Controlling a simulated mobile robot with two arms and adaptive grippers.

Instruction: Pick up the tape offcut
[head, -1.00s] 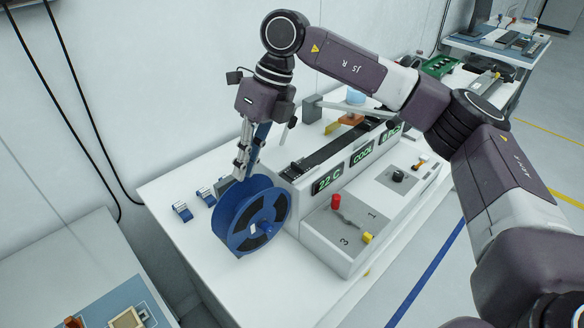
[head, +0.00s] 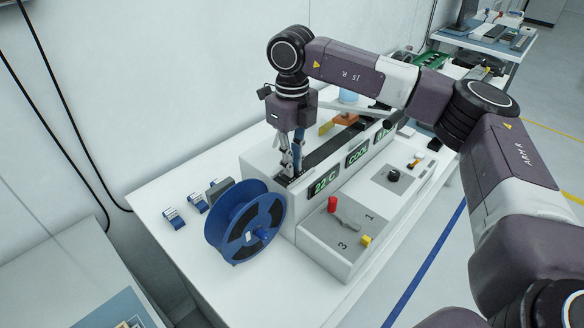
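My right gripper (head: 290,173) points down at the near end of the dark track (head: 325,148) on top of the white machine (head: 318,225). Its fingertips are at or just above the track end; I cannot tell whether they touch it. I cannot make out a gap between the fingers or anything held. I cannot clearly pick out the tape offcut; it may be too small or hidden by the fingers. A blue reel (head: 236,216) stands upright just left of the machine. My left gripper is not in view.
Small blue-and-white items (head: 173,217) and a grey block (head: 219,188) sit left of the reel. A red cylinder (head: 332,204) and a yellow piece (head: 366,240) are on the machine's front panel. The white bench (head: 245,285) is clear in front of the reel.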

